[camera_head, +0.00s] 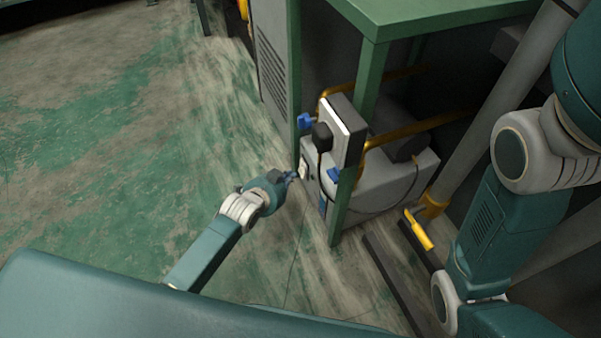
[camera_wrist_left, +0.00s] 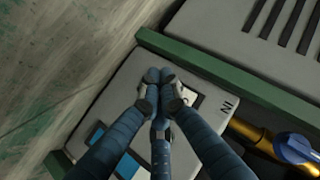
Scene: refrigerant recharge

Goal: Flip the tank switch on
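The tank unit (camera_head: 395,183) is a pale grey box low under the green bench frame. My left gripper (camera_head: 291,176) is at its left-hand face, beside a small pale switch-like part (camera_head: 303,169). In the left wrist view the gripper's fingers (camera_wrist_left: 158,80) are drawn together over the unit's pale panel (camera_wrist_left: 128,85), with nothing visible between them. A white patch with dark markings (camera_wrist_left: 190,97) shows partly behind the fingertips. The fingers cover the spot beneath them, so I cannot tell the switch's position or whether they touch it. My right gripper is out of view.
A gauge box (camera_head: 343,130) with blue knobs (camera_head: 304,121) sits above the unit. A green bench leg (camera_head: 352,180) stands in front of it. Brass pipes (camera_head: 420,127) and a yellow-handled valve (camera_head: 418,231) are to the right. Open floor (camera_head: 110,130) lies left.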

